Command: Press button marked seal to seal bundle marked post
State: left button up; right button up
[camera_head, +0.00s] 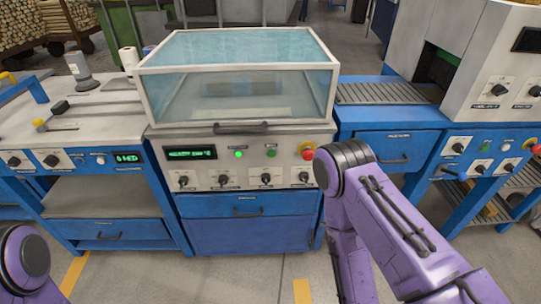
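In the head view, a blue and white machine (215,182) with a closed clear cover (180,90) stands at the middle. Its front panel has a lit green button (238,154), a second green button (271,151) and a red stop button (308,150) on yellow. The labels are too small to read, so I cannot tell which button is marked seal. A vague grey shape shows through the cover; I cannot tell whether it is the bundle marked post. My purple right arm stands in front of the machine's right side. Only a bit of my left arm shows at bottom left. Neither gripper shows.
A green display (190,153) and several black knobs share the middle panel. A bench with a lever and knobs (70,125) stands left. A roller conveyor (390,93) and another machine (490,85) with a red stop button stand right. Grey floor lies in front.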

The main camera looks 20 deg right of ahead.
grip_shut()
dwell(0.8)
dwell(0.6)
